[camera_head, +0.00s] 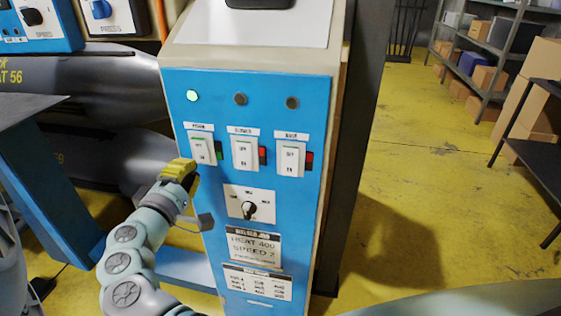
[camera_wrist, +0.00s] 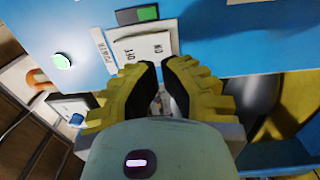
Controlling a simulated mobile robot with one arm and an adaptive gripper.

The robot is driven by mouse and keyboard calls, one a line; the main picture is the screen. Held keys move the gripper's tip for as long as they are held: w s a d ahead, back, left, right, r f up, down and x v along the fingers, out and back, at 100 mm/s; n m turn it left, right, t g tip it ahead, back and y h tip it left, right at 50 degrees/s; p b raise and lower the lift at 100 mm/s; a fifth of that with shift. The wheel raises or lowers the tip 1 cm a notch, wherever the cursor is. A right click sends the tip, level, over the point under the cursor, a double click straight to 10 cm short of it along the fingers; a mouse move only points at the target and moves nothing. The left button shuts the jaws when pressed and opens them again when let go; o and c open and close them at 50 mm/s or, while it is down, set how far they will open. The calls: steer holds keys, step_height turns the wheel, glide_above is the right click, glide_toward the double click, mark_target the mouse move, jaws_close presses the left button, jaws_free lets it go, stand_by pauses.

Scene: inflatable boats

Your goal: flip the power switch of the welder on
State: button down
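The welder's blue front panel (camera_head: 262,120) faces me in the head view. Its power switch (camera_head: 201,148) is the leftmost of three white rocker switches, with a green marker (camera_head: 219,150) beside it. The green lamp (camera_head: 192,95) above it is lit. My gripper (camera_head: 184,165) is just below the power switch, its yellow fingers shut or almost shut with nothing between them. In the wrist view the fingertips (camera_wrist: 160,66) are close together by the ON/OFF rocker (camera_wrist: 143,47). Whether they touch it I cannot tell. The lit lamp (camera_wrist: 61,61) also shows there.
The middle switch (camera_head: 245,154) and right switch (camera_head: 290,159) have red markers, and the lamps above them are dark. A knob (camera_head: 249,209) sits below. A dark table (camera_head: 30,110) stands at left; yellow floor (camera_head: 410,190) is open at right.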

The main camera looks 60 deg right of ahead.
steer(key=b+v, duration=0.4)
steer(key=v, duration=0.6)
steer(key=shift+a+f, duration=0.2)
steer(key=shift+f, duration=0.15)
